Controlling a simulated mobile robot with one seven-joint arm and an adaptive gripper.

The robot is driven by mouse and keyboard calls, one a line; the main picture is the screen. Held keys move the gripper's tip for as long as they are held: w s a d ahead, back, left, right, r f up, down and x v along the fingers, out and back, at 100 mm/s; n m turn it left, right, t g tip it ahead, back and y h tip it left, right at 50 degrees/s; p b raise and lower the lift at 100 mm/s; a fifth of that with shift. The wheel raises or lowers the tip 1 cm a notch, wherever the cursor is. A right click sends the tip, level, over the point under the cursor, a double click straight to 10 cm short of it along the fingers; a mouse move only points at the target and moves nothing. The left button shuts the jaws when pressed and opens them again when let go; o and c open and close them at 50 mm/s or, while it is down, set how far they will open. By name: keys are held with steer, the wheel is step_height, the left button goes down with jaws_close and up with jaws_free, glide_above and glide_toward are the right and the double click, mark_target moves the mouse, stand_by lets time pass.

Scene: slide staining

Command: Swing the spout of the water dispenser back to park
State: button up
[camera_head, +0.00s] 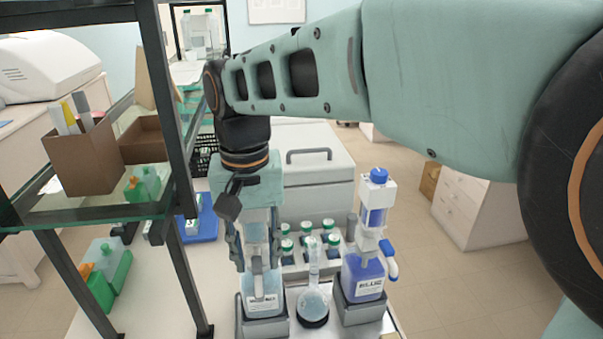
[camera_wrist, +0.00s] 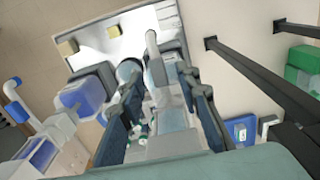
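The water dispenser is a bottle of pale blue liquid (camera_head: 262,288) with a white label, in a grey holder at the bench front. Its pale spout (camera_head: 258,268) points toward the front edge; it also shows in the wrist view (camera_wrist: 151,44). My gripper (camera_head: 255,250) points down over the dispenser's top. In the wrist view its fingers (camera_wrist: 160,115) stand wide apart, one on each side of the dispenser's upper part. The fingers look open, with gaps beside the pump body. Whether a finger touches the spout is hard to tell.
A round flask (camera_head: 313,304) stands on a black ring just right of the dispenser. A blue dispenser (camera_head: 362,278) with a blue-tipped spout stands further right. Green-capped bottles (camera_head: 308,226) sit in a rack behind. A black-framed glass shelf (camera_head: 90,214) stands close on the left.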

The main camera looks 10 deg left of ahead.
mark_target(257, 259)
step_height(257, 259, up, 12)
stand_by(0.6)
